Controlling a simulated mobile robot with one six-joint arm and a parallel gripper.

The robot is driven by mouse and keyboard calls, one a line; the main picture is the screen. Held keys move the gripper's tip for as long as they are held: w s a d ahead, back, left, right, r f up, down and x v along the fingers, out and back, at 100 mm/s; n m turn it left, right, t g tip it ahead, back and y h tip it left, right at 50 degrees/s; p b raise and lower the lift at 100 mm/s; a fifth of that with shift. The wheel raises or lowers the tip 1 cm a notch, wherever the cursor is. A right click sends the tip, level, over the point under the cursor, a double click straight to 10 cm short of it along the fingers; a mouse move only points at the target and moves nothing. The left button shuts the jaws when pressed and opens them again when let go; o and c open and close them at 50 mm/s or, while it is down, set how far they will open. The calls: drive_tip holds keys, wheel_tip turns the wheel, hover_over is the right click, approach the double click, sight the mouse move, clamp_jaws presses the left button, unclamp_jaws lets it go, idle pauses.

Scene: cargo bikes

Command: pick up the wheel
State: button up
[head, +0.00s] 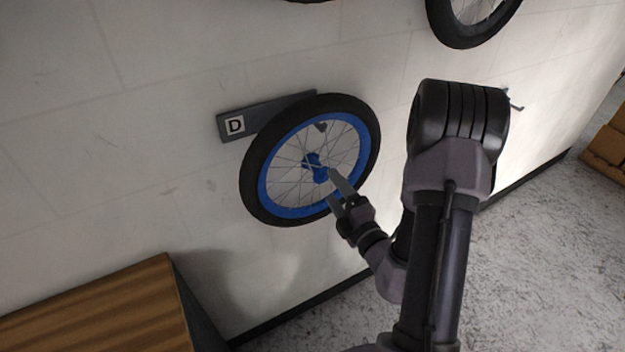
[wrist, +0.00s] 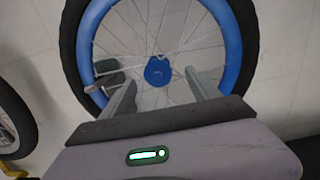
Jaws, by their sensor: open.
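A wheel with a black tyre and blue rim (head: 262,186) hangs against the white wall by a grey bracket marked D. Its blue hub (head: 315,168) shows at the centre. My gripper (head: 339,188) is open and empty, in front of the lower right part of the wheel, with its fingers pointing toward the hub. In the wrist view the wheel (wrist: 232,35) fills the upper middle. The hub (wrist: 158,71) appears between the two open fingertips (wrist: 158,82). I cannot tell whether the fingers touch the spokes.
The grey bracket (head: 228,126) is on the wall behind the wheel's upper left. Another wheel (head: 455,35) hangs at the top right. A wooden-topped bench or box (head: 100,310) stands at the lower left. Brown boxes (head: 608,150) are at the far right. Grey floor (head: 540,260) is clear.

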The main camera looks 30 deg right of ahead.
sight(311, 160)
drive_tip(key=w, duration=0.6)
drive_tip(key=w+b, duration=0.1)
drive_tip(key=w, duration=0.5)
drive_tip(key=shift+w+a+r, duration=0.1)
drive_tip(key=shift+a+r, duration=0.05)
drive_tip(key=shift+r, duration=0.15)
clamp_jaws()
